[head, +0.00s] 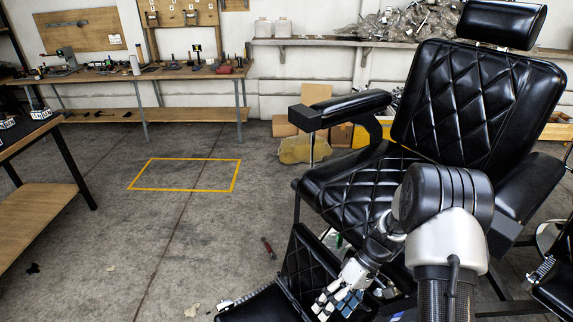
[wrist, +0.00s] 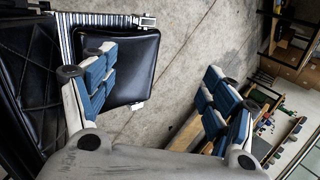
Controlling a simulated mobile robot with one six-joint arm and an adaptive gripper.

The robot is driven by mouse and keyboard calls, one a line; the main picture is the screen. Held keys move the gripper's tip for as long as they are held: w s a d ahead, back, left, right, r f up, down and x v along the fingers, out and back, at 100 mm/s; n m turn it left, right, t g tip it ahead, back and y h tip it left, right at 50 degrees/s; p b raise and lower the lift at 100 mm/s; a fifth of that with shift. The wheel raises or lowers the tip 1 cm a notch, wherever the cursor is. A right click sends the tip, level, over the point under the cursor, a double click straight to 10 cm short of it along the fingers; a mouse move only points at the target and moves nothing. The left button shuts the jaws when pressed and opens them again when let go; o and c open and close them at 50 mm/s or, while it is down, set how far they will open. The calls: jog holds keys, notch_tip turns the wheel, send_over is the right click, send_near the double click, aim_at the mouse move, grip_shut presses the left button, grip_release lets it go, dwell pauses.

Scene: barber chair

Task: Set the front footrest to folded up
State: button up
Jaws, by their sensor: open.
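The barber chair (head: 455,110) has black quilted padding. Its front footrest (head: 258,306) is a black pad with a ribbed silver edge, sticking out forward at the foot of the quilted leg panel (head: 303,268). The bottom picture edge cuts it off in the head view. In the wrist view the footrest pad (wrist: 134,72) lies beyond the left finger, which covers part of it. My gripper (head: 336,303) is open and empty, low in front of the seat and right of the footrest. In the wrist view my gripper (wrist: 158,78) has its fingers wide apart, with floor between them. I cannot tell whether it touches the chair.
Open concrete floor with a yellow rectangle (head: 184,160) lies left of the chair. A table (head: 50,190) stands at the left, a workbench (head: 150,73) at the back. Boxes (head: 285,127) stand behind the chair.

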jog(key=s+r+m+t+h, duration=0.1)
jog(key=s+r+t+h, duration=0.15)
jog(key=r, duration=0.85)
jog(key=s+r+m+t+h, duration=0.1)
jog(key=s+r, duration=0.2)
jog(key=r, duration=0.8)
jog(key=s+r+m+t+h, duration=0.1)
jog(key=s+r+m+t, duration=0.1)
jog(key=s+r, duration=0.2)
jog(key=s+d+r+m+t+h, duration=0.1)
jog(key=s+r+m+t+h, duration=0.1)
jog(key=s, duration=0.7)
notch_tip(320, 180, up, 2)
jog(key=shift+s+t, duration=0.25)
jog(key=shift+t, duration=0.4)
jog(key=shift+d, duration=0.1)
